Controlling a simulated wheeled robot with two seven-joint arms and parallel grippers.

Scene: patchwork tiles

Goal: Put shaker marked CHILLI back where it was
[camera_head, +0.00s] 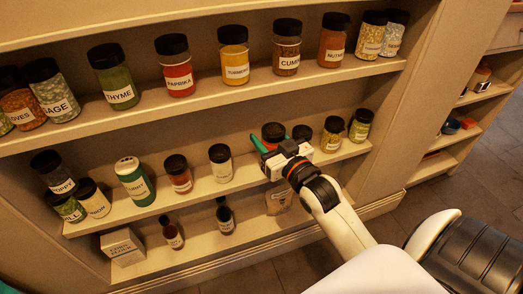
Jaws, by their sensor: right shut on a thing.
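My right gripper (273,146) reaches in from the lower right to the middle shelf. Its green fingers are shut on a red shaker (272,131) with a black lid. The shaker is upright near the right part of the middle shelf (240,178). The gripper body hides its lower part and label, so I cannot read CHILLI on it. I cannot tell whether its base touches the shelf. No other label in view reads CHILLI. My left gripper is not in view.
Dark-lidded shakers stand close to the right of the held one, including one (332,133) and another (360,125). A pale shaker (220,163) stands to its left. The upper shelf (215,98) holds a row of labelled jars. Small bottles, a box (122,246) and a pouch stand below.

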